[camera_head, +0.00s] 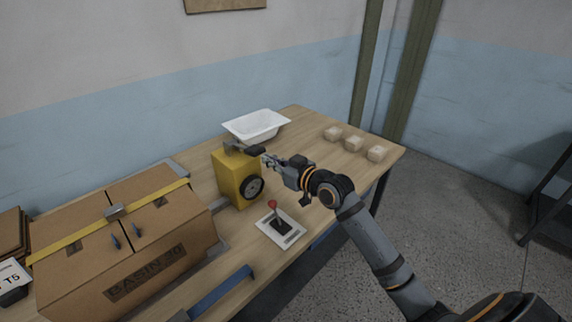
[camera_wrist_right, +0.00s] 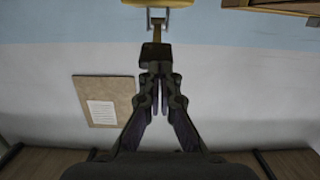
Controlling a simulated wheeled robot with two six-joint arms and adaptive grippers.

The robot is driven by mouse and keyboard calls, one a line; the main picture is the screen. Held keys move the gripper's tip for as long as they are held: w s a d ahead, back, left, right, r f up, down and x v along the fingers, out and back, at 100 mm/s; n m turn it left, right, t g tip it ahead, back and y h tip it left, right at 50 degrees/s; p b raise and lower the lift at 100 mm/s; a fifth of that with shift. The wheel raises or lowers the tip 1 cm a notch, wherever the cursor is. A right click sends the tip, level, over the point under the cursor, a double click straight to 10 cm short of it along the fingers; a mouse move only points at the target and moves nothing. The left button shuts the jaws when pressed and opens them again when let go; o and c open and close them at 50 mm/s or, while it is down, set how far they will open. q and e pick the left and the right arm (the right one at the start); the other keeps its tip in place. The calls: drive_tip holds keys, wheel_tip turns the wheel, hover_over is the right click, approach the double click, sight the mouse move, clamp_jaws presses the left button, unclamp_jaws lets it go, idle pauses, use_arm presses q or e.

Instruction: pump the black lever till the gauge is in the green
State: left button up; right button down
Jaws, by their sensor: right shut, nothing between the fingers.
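A yellow pump box (camera_head: 230,178) stands on the wooden table, with a round dark gauge (camera_head: 253,188) on its front. The gauge's needle and green zone are too small to read. The black lever (camera_head: 256,149) sticks out to the right from the top of the box. In the wrist view its black grip (camera_wrist_right: 155,52) lies just beyond my fingertips. My right gripper (camera_head: 266,160) is shut and empty, close beside the grip; I cannot tell whether it touches. It also shows in the wrist view (camera_wrist_right: 157,78). My left gripper is not in view.
A red-knobbed joystick (camera_head: 272,204) on a pale plate stands in front of the box. A large carton (camera_head: 150,262) is at left, a white basin (camera_head: 236,125) behind. Several tan blocks (camera_head: 353,144) lie at the far right. The table (camera_head: 320,165) is clear between.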

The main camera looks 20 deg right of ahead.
use_arm(q)
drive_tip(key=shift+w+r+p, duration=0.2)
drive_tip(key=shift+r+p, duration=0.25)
drive_tip(key=shift+p, duration=0.15)
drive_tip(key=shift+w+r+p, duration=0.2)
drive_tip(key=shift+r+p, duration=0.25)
drive_tip(key=shift+p, duration=0.1)
use_arm(e)
drive_tip(key=f+v, duration=0.1)
drive_tip(key=v, duration=0.5)
drive_tip(key=shift+s+d+r, duration=0.2)
drive_tip(key=shift+s+r, duration=0.1)
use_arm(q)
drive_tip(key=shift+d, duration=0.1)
use_arm(e)
drive_tip(key=shift+w, duration=0.1)
idle(0.7)
